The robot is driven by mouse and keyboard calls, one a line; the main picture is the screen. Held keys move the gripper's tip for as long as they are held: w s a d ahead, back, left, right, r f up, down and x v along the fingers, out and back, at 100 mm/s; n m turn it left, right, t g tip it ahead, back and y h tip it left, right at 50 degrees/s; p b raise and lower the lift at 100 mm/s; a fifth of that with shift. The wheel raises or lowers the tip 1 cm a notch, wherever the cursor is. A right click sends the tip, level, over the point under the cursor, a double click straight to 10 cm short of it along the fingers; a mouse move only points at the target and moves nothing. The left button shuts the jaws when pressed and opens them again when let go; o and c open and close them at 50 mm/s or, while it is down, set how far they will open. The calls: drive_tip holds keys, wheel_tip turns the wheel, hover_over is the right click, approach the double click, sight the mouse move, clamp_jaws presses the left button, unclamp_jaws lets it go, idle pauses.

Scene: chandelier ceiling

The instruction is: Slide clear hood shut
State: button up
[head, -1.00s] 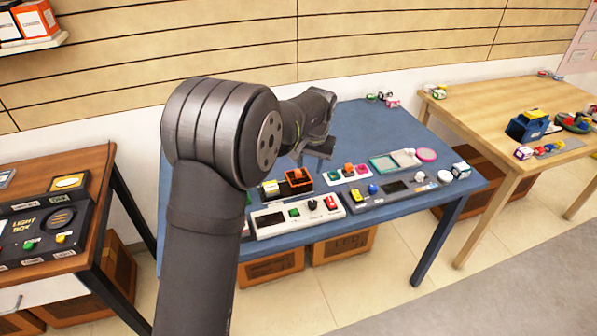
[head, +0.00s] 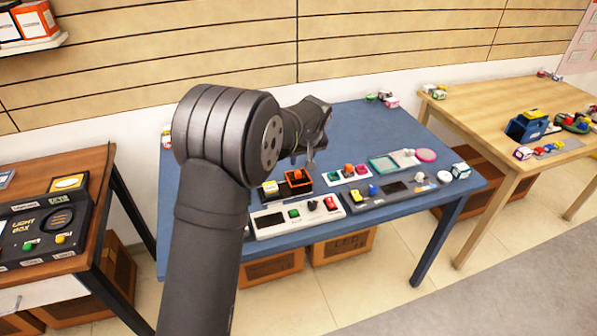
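My gripper (head: 309,157) hangs above the blue table, over the back of the small devices. It is small and seen nearly edge-on, so its opening is unclear. I cannot make out a clear hood for certain. Below the gripper are a black box with an orange open-topped frame (head: 298,180) and a white strip with green, orange and red parts (head: 347,173). A white panel (head: 286,220) with a green button and a red switch lies at the front. A grey panel (head: 398,191) with a blue knob and a dark window lies to its right.
The blue table (head: 350,125) is bare behind the devices. A teal-framed tray (head: 383,164) and a pink round item (head: 426,155) lie to the right. A black light box (head: 45,230) sits on the left table. A wooden table (head: 485,110) stands at the right.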

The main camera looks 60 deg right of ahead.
sight(298, 172)
drive_tip(key=x, duration=0.9)
drive_tip(key=shift+f, duration=0.1)
drive_tip(key=shift+w, duration=0.1)
clamp_jaws()
